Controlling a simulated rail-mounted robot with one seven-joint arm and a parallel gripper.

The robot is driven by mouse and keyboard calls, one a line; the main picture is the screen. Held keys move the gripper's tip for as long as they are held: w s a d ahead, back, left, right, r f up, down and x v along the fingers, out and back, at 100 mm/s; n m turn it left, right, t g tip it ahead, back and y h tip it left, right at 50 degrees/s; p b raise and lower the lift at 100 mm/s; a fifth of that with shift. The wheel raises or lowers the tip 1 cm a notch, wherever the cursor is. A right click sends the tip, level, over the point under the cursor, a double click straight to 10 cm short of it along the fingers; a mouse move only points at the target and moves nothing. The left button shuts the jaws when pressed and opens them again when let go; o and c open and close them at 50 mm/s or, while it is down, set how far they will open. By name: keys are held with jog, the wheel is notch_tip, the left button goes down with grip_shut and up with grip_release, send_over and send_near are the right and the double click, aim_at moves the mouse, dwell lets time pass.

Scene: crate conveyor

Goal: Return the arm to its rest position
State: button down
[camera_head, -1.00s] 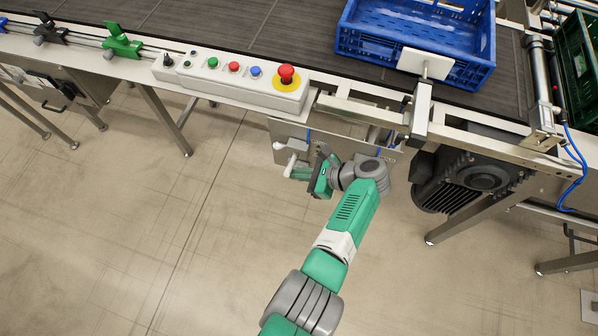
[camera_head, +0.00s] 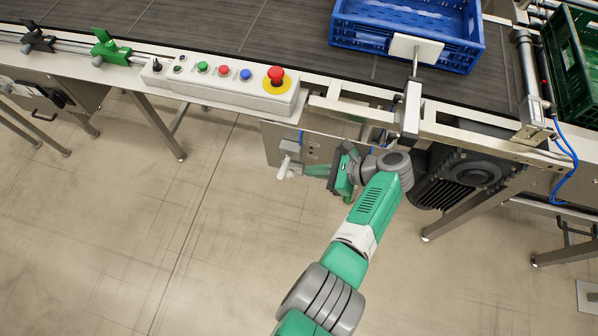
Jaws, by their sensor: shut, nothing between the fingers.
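My green, white and grey arm (camera_head: 378,210) reaches up from the bottom of the picture and bends left at its grey wrist joint. My gripper (camera_head: 284,169) is at the left end of the wrist, shut and empty. It is small, pale and partly blurred against the metal panel under the conveyor's edge. I cannot tell how far it stands from that panel.
A control box (camera_head: 222,85) with coloured buttons and a red emergency stop sits on the conveyor edge. A blue crate (camera_head: 455,54) is on the belt; a green crate (camera_head: 583,95) is at right. A dark motor (camera_head: 455,180) hangs near my wrist. Floor at left is open.

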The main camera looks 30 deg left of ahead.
jog(key=v, duration=0.3)
jog(key=shift+w+d, duration=0.1)
jog(key=shift+w, duration=0.25)
